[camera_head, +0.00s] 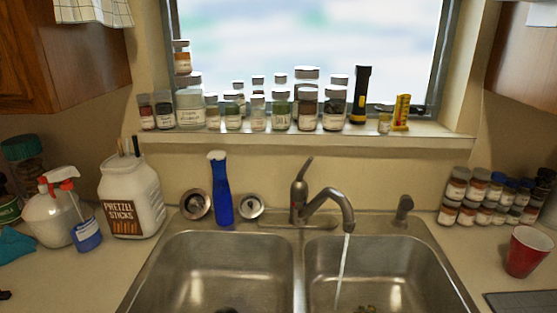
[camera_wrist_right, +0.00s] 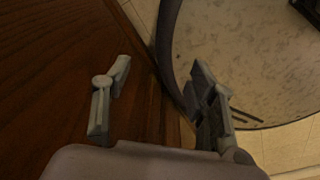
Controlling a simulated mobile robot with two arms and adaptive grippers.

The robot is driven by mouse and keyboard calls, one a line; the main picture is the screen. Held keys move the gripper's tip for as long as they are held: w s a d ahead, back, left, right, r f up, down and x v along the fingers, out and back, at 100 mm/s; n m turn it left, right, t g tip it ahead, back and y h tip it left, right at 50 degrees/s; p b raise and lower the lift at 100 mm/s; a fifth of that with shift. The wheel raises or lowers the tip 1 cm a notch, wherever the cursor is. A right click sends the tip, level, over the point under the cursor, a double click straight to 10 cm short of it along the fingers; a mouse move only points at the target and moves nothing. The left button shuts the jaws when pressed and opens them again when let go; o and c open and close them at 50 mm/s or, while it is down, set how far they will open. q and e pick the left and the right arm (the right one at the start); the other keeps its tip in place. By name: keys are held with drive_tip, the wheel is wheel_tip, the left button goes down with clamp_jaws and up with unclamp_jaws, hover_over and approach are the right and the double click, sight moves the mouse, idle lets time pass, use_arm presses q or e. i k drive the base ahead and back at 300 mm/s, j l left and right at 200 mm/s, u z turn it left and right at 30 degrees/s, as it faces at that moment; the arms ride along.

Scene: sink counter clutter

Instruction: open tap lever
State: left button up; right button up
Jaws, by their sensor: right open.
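The metal tap (camera_head: 327,201) stands on the back rim of the double sink, between the two basins. Its lever (camera_head: 306,172) points up and leans slightly right. A stream of water (camera_head: 342,268) runs from the spout into the right basin (camera_head: 395,262). My right gripper (camera_wrist_right: 160,78) shows only in the right wrist view. Its two fingers are spread apart with nothing between them, and the tap is not in that view. My left gripper is in neither view.
A blue bottle (camera_head: 221,195) stands left of the tap, between two sink strainers. A short sprayer (camera_head: 403,210) stands to its right. Jars line the windowsill (camera_head: 290,137). In the wrist view, a dark wooden surface (camera_wrist_right: 50,70) lies left of my gripper.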

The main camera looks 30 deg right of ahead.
sight(299, 179)
drive_tip(key=l+z, duration=0.1)
drive_tip(key=z, duration=1.1)
